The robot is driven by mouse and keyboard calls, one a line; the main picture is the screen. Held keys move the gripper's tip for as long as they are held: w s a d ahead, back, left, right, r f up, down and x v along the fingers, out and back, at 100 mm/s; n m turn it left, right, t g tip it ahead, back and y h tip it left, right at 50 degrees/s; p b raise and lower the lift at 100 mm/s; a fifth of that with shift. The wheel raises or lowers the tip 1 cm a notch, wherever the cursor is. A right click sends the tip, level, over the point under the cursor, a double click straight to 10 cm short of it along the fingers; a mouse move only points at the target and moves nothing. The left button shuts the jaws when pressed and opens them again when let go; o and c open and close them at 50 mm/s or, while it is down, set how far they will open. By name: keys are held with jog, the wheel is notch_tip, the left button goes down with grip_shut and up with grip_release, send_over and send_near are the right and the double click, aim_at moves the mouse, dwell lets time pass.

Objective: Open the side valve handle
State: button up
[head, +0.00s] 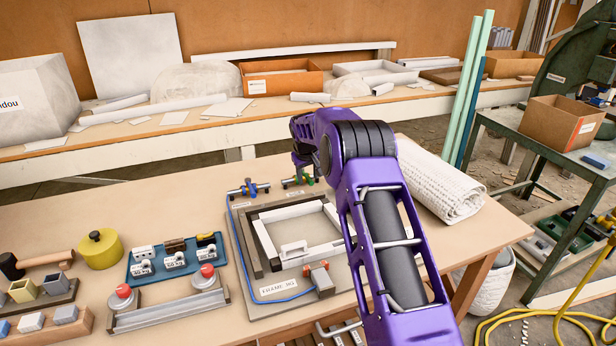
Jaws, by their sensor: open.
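Frame press board (240,270) lies on the table with a white rectangular frame (270,245) on it. A small blue valve fitting (250,188) stands at its back left edge, its handle too small to read. I cannot tell which fitting is the side valve. My gripper (304,177) is open and points down at the second fitting. I cannot tell whether it touches it. My purple arm hides the board's right side.
A red-and-grey block (320,276) with a blue hose sits at the board's front. Left of the board are a two-button box (168,304), a blue switch tray (176,260) and a yellow pot (99,249). A white textured roll (438,180) lies right of my arm.

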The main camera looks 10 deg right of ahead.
grip_shut()
dwell(1.4)
